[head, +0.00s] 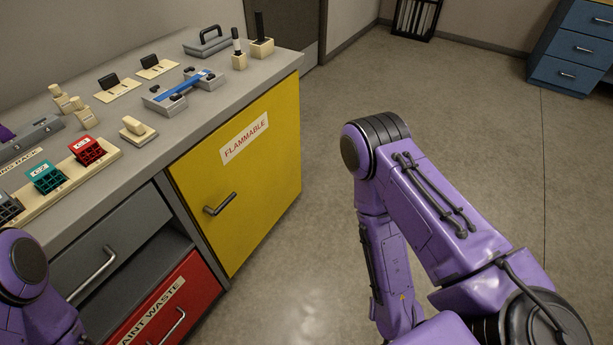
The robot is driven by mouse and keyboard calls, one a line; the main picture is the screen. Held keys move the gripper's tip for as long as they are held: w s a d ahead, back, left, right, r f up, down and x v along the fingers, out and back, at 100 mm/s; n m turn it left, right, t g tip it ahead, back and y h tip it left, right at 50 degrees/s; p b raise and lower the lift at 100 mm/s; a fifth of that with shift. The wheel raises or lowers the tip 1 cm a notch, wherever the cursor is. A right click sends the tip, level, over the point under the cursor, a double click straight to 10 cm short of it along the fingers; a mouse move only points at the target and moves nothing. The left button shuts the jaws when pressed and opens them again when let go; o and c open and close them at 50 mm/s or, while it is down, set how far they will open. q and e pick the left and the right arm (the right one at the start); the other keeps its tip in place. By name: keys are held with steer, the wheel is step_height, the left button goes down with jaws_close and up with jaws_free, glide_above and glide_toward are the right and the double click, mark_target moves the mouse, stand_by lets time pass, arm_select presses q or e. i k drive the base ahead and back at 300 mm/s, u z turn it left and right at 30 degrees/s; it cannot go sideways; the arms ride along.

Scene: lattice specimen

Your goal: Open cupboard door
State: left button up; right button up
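The yellow cupboard door (262,185) stands shut in the front of the grey bench, below the worktop's right part. It has a white label reading FLAMMABLE (244,138) near its top and a dark bar handle (220,204) on its left side. My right arm is in the right half of the view, bent, with its forearm hanging down over the floor, apart from the door. Part of my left arm shows at the lower left corner, beside the bench. Neither gripper can be seen; both lie outside the picture.
A grey drawer (115,243) and a red drawer labelled PAINT WASTE (168,308) are left of the door. The worktop (165,150) holds several fixtures, including a blue-barred one (183,88). Floor (450,110) right of the door is clear except for my arm. A blue cabinet (577,48) stands far right.

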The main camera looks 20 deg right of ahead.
mark_target(255, 155)
steer(key=u, duration=1.45)
steer(key=k, duration=0.95)
steer(key=z, duration=1.95)
steer(key=i, duration=0.5)
steer(key=z, duration=0.05)
